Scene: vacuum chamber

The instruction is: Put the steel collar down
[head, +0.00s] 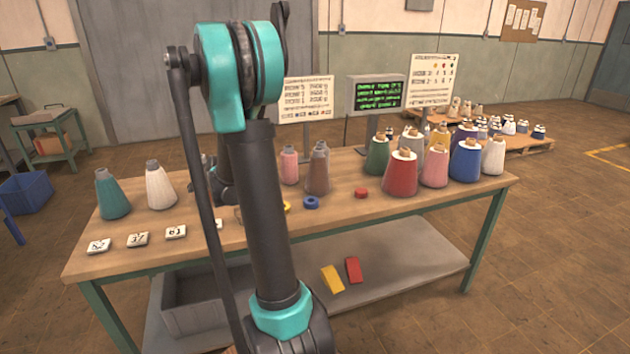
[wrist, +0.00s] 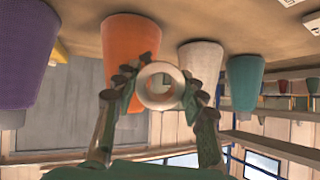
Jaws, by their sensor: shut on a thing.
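The steel collar (wrist: 160,104), a pale metallic ring with a round hole, shows in the wrist view. My gripper (wrist: 160,86) is shut on it, with a dark finger at either side. Behind it in this upside-down-looking view stand an orange cone (wrist: 130,45) and a white cone (wrist: 201,65) on the wooden tabletop (wrist: 180,18). The collar appears clear of the tabletop; its exact height cannot be told. In the head view my arm hides most of the gripper, and I cannot make out the collar there.
The workbench (head: 340,215) carries a teal cone (head: 112,195), a white cone (head: 160,187), number cards (head: 137,239), a blue ring (head: 311,202), a red ring (head: 361,193) and crowded cones at right, including a red one (head: 401,176). The front right of the top is bare.

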